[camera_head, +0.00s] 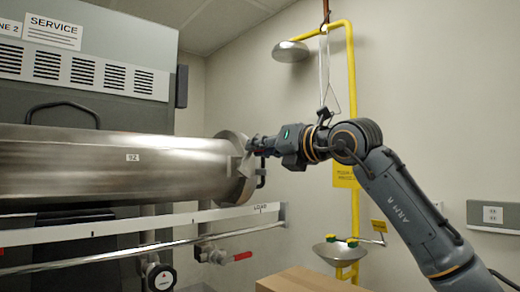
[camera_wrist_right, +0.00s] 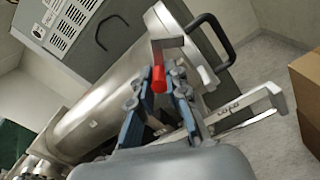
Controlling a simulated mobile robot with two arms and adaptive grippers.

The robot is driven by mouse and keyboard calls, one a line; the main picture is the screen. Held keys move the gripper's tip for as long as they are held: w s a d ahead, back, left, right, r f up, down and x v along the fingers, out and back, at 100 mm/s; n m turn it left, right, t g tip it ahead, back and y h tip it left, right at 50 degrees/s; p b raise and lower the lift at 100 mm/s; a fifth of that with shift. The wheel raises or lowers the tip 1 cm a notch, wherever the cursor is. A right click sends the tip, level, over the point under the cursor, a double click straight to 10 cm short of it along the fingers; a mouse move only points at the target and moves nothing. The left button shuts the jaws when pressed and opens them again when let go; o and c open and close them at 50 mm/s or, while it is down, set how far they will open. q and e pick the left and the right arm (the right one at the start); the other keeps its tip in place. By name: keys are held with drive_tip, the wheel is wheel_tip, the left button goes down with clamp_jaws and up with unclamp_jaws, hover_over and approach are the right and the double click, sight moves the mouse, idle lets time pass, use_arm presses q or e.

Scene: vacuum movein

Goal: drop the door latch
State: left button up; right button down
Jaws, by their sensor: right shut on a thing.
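My right gripper (camera_head: 252,146) comes in from the right and is at the upper part of the steel cylinder's round end door (camera_head: 240,178). In the right wrist view its blue-padded fingers (camera_wrist_right: 160,92) are shut on a red grip (camera_wrist_right: 158,76), which looks like the door latch's handle. A flat metal piece (camera_wrist_right: 168,42) sits just beyond the red grip by the rim. The door carries a black loop handle (camera_wrist_right: 228,42), also visible in the head view (camera_head: 262,176). In the head view my fingers hide the latch. My left gripper is not in view.
The long steel cylinder (camera_head: 110,170) lies before a grey cabinet (camera_head: 100,60). A white rail (camera_head: 130,228) runs below it, with a red-handled valve (camera_head: 240,257) underneath. A yellow shower pipe (camera_head: 350,90) and basin (camera_head: 338,250) stand behind my arm. A cardboard box (camera_head: 305,281) is at the bottom.

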drive_tip(key=c, duration=1.3)
unclamp_jaws()
drive_tip(key=shift+w+d, duration=0.1)
drive_tip(key=v, duration=1.2)
drive_tip(key=shift+c, duration=0.5)
